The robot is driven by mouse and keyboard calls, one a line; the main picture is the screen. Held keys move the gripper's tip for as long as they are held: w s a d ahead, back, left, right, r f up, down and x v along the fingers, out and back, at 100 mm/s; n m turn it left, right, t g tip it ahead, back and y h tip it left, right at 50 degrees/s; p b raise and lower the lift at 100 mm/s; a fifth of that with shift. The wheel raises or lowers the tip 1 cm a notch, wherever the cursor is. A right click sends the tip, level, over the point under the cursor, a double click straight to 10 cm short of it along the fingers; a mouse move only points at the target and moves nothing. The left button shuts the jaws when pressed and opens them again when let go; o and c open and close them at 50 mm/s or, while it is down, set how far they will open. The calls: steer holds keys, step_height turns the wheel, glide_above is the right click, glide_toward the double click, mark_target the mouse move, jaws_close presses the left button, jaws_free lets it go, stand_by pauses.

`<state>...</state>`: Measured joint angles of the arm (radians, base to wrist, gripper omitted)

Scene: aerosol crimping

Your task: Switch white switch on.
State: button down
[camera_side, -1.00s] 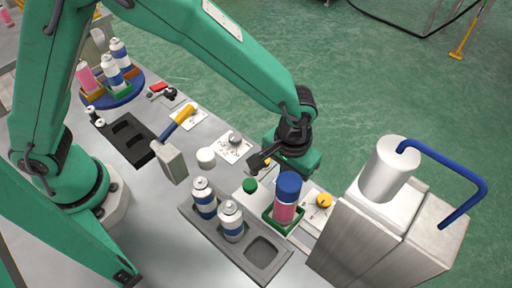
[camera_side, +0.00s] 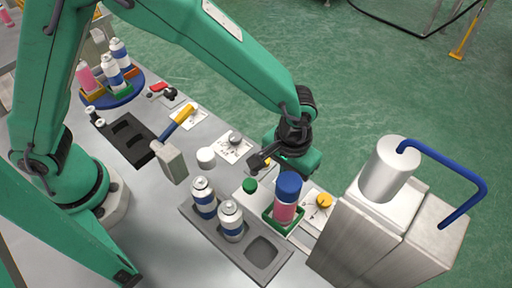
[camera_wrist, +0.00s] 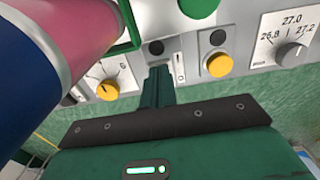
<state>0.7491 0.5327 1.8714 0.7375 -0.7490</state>
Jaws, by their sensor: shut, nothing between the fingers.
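A narrow white switch plate (camera_wrist: 179,68) with a slot shows on the pale panel in the wrist view, between a black round spot and a yellow button. It is small, and I cannot tell its setting. My gripper (camera_wrist: 159,74) is shut and empty, its fingertips just left of the plate and close to the panel; contact cannot be told. In the side view my gripper (camera_side: 256,162) hangs over the panel behind the green button (camera_side: 250,185). There the arm and gripper hide the switch.
A yellow button (camera_wrist: 217,64) and a grey dial (camera_wrist: 290,53) lie right of the fingers, a yellow dial (camera_wrist: 108,90) left. A pink can with a blue cap (camera_side: 287,190) stands close by in a green holder. A tray (camera_side: 264,252) holds two white-blue cans.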

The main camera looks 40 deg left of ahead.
steer(key=shift+f, duration=0.55)
stand_by(0.9)
steer(key=shift+r, duration=0.15)
steer(key=shift+r, duration=2.65)
steer(key=shift+r, duration=0.15)
step_height(320, 180, up, 5)
steer(key=shift+f, duration=0.1)
